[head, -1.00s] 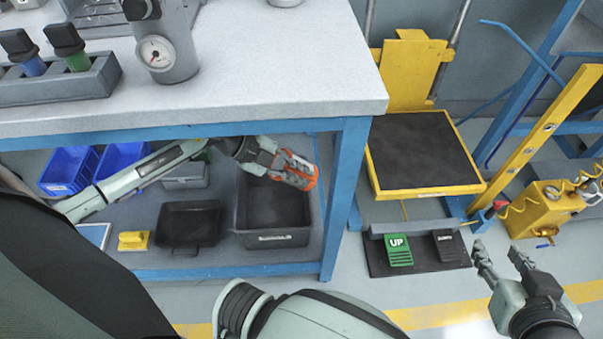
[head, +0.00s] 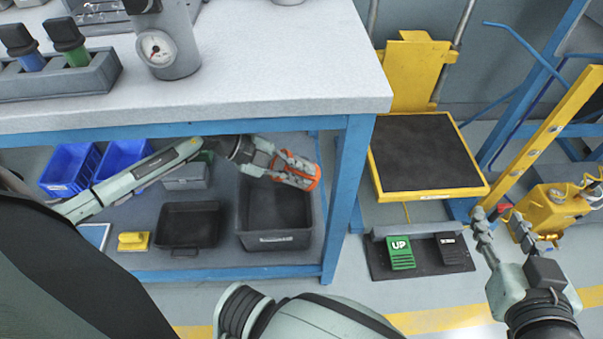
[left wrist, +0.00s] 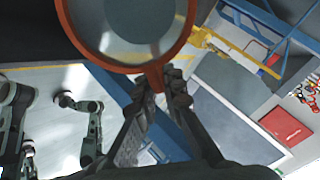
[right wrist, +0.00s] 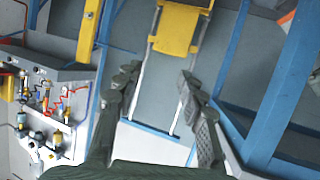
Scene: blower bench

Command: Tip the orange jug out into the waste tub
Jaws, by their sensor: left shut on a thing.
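The orange jug (head: 308,182) is tilted over on its side in my left gripper (head: 284,166), above the right part of a dark grey tub on the lower shelf. This labelled tub (head: 272,242) looks like the waste tub; its label is too small to read. In the left wrist view the jug shows as an orange ring (left wrist: 126,68), with my left gripper (left wrist: 162,84) shut on its near edge. The gripper's fingers partly hide the jug in the head view; no pouring stream shows. My right gripper (head: 512,240) is open and empty, right of the bench; it also shows in the right wrist view (right wrist: 157,78).
The white benchtop (head: 230,85) overhangs the left arm, and a blue leg (head: 346,200) stands right of the tub. A black tray (head: 188,226), yellow brush-like item (head: 133,241) and blue bins (head: 68,170) share the shelf. A yellow lift platform (head: 425,155) and pedals (head: 402,253) stand right.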

